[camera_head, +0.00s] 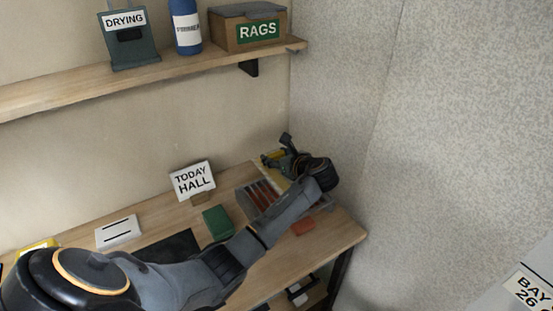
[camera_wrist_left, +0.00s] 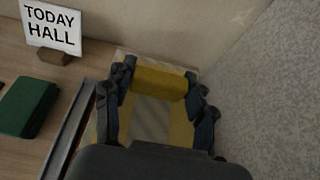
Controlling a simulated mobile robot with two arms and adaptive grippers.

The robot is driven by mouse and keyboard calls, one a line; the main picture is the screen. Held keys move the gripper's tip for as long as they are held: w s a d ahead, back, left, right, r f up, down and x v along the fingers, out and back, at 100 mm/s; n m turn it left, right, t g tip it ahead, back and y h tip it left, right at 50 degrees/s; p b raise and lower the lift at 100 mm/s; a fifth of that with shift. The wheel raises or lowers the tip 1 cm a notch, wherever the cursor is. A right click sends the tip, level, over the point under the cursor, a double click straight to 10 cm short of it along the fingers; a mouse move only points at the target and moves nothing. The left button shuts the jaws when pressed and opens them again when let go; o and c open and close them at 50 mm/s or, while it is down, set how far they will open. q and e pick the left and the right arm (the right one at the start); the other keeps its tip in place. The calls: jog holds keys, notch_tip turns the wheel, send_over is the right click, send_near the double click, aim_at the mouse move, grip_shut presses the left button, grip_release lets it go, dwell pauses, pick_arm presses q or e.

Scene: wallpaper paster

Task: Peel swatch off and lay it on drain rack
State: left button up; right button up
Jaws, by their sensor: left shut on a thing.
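My left gripper (camera_head: 276,156) reaches over the back right end of the bench. In the left wrist view its fingers (camera_wrist_left: 157,88) are shut on a yellow bar (camera_wrist_left: 158,80). A grey patterned patch (camera_wrist_left: 151,122) with yellow borders, seemingly the swatch, shows just below the bar; whether they are joined is unclear. The drain rack (camera_head: 246,204), seemingly the grey tray with reddish slats, stands under my left forearm, which hides part of it. Its grey edge (camera_wrist_left: 68,130) shows in the left wrist view. My right gripper is in neither view.
A "TODAY HALL" sign (camera_head: 192,180), a green block (camera_head: 218,221), a white slotted box (camera_head: 117,232) and a reddish block (camera_head: 303,226) are on the bench (camera_head: 338,232). A patterned wall (camera_head: 450,120) closes the right side. A shelf (camera_head: 180,71) runs above.

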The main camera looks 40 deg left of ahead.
aim_at(277, 170)
pick_arm(q)
jog(key=shift+r+p, duration=0.1)
jog(key=shift+p, duration=0.5)
notch_tip(277, 170, down, 6)
jog(key=shift+r+b, duration=0.1)
jog(key=shift+b, duration=0.75)
jog(key=shift+d+f+b, duration=0.1)
jog(key=shift+f+b, duration=0.3)
jog(key=shift+f, duration=0.75)
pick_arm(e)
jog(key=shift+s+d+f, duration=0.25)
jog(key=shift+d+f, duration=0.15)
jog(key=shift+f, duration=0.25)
pick_arm(q)
jog(key=shift+f+b, duration=0.3)
jog(key=shift+f, duration=0.35)
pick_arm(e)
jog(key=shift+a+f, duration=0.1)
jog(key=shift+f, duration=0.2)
pick_arm(q)
jog(key=o, duration=1.2)
jog(key=shift+o, duration=0.3)
